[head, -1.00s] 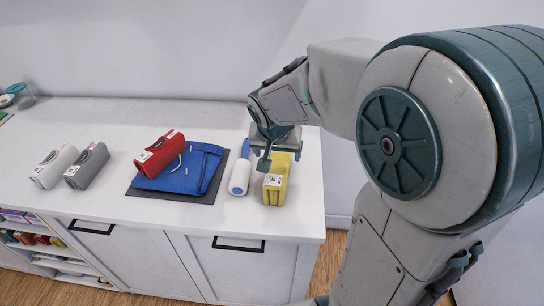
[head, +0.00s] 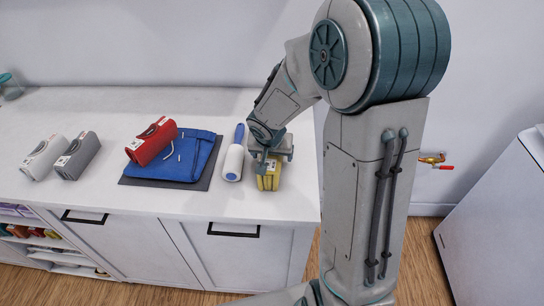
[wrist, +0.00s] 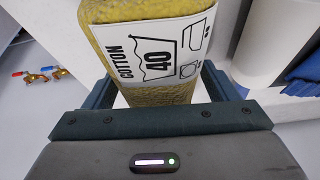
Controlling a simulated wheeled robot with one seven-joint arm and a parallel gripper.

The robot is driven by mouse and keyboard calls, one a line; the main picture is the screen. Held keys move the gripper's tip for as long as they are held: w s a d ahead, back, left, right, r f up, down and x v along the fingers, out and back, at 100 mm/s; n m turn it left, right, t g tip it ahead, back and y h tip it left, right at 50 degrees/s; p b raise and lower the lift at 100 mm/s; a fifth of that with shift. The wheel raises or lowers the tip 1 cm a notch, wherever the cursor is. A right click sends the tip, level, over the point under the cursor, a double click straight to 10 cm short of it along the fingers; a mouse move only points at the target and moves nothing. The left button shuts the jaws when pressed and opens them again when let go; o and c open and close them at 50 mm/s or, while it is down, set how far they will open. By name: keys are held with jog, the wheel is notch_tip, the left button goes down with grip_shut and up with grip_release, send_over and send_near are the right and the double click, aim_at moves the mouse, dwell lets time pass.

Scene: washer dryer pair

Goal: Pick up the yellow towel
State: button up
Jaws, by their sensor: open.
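The yellow towel (head: 268,181) is a folded bundle near the right end of the white counter. In the wrist view the yellow towel (wrist: 150,50) fills the upper middle, with a white label reading "COTTON 40". My gripper (head: 268,168) is open and points down over the towel, with a finger on either side of it. In the wrist view my gripper (wrist: 155,95) has its dark fingers left and right of the towel; contact cannot be told. Part of the towel is hidden by the gripper.
A lint roller (head: 233,158) lies close left of the towel. A red towel (head: 152,141) rests on blue folded cloth (head: 190,165). Grey (head: 78,156) and white (head: 43,157) towels stand further left on the counter (head: 110,195). A wall tap (head: 432,160) is at right.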

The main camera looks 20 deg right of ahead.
jog(key=shift+c, duration=0.3)
jog(key=c, duration=1.2)
